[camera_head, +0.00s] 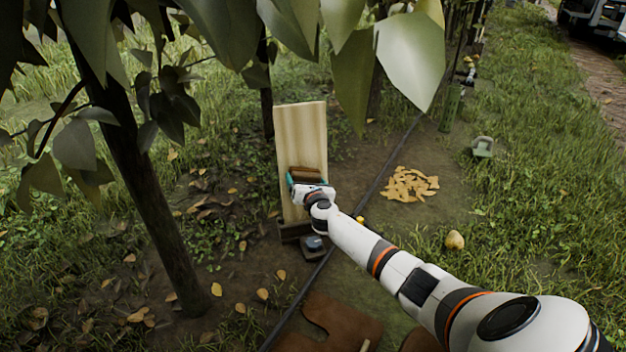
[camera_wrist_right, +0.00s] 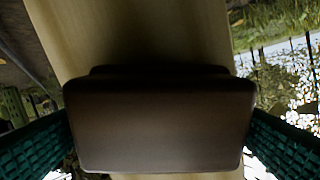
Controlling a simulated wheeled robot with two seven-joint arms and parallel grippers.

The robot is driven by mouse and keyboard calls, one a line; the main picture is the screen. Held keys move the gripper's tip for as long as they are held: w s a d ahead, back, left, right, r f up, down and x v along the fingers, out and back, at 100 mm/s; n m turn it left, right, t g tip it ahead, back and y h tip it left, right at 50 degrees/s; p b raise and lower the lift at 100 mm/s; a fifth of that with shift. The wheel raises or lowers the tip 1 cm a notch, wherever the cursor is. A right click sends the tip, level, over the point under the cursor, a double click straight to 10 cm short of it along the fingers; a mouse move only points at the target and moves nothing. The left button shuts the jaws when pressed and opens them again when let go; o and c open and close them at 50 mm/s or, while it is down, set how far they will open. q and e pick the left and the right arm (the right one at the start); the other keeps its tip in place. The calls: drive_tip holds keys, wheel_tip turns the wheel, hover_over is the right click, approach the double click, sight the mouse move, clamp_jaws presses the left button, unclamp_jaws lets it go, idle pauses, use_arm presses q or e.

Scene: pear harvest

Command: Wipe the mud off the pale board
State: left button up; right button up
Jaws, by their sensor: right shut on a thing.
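The pale board (camera_head: 301,130) stands upright, leaning slightly, in a dark foot between the trees. My right gripper (camera_head: 306,180) is at the middle of its face, shut on a brown block (camera_head: 305,173). In the right wrist view the block (camera_wrist_right: 160,125) sits between the green finger pads, with the board (camera_wrist_right: 150,30) behind it. I cannot tell whether the block touches the board. The upper board looks clean. No mud is clearly visible; the part behind the block and gripper is hidden. My left gripper is out of view.
A tree trunk (camera_head: 140,180) stands left, with leaves hanging in front. A dark hose (camera_head: 352,205) runs past the board. A brown mat (camera_head: 335,318) lies in front.

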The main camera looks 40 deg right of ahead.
sight(318, 179)
drive_tip(key=shift+w+a+r, duration=0.1)
drive_tip(key=shift+w+a, duration=0.2)
drive_tip(key=shift+a, duration=0.4)
drive_tip(key=shift+w+a, duration=0.3)
drive_tip(key=shift+a, duration=0.45)
drive_tip(key=shift+w+a+r, duration=0.1)
drive_tip(key=shift+w+a, duration=0.2)
drive_tip(key=shift+a, duration=0.4)
drive_tip(key=shift+r+p, duration=0.1)
drive_tip(key=shift+p, duration=0.4)
drive_tip(key=shift+s+d, duration=0.3)
drive_tip(key=shift+d, duration=0.3)
drive_tip(key=shift+s+d, duration=0.4)
drive_tip(key=shift+d, duration=0.65)
drive_tip(key=shift+s+d, duration=0.45)
drive_tip(key=shift+d, duration=0.6)
drive_tip(key=shift+s+d, duration=0.4)
drive_tip(key=shift+d, duration=0.65)
drive_tip(key=shift+w+b, duration=0.1)
drive_tip(key=shift+b, duration=0.25)
